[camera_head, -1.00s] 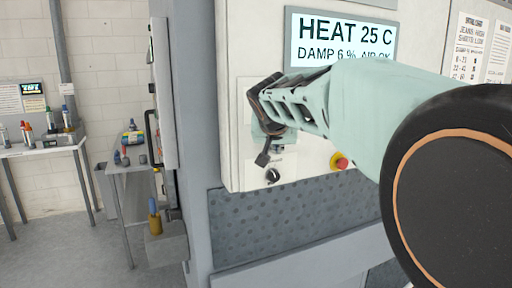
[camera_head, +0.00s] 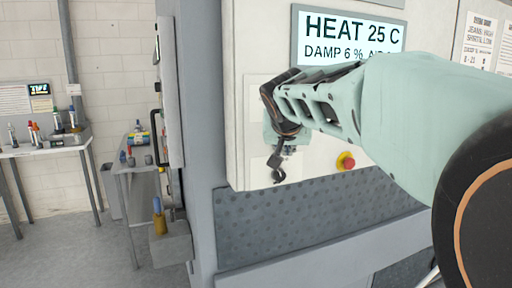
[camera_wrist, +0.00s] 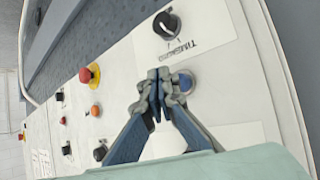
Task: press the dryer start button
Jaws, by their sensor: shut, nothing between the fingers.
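The control panel (camera_head: 258,110) is on the pale machine front under the screen. In the wrist view, a round blue button (camera_wrist: 187,83) sits on a white plate just beside my fingertips, partly hidden by them. I cannot read a label that names it as dryer start. My gripper (camera_wrist: 163,80) is shut and empty, its tips in front of the panel close to the blue button; I cannot tell if they touch. In the head view my gripper (camera_head: 276,160) is just above a black knob (camera_head: 279,176) and hides the button. That knob also shows in the wrist view (camera_wrist: 166,25).
A red stop button (camera_head: 345,161) on yellow sits right of the knob; it also shows in the wrist view (camera_wrist: 87,75), near an orange button (camera_wrist: 95,110) and several knobs. Tables with bottles stand at left.

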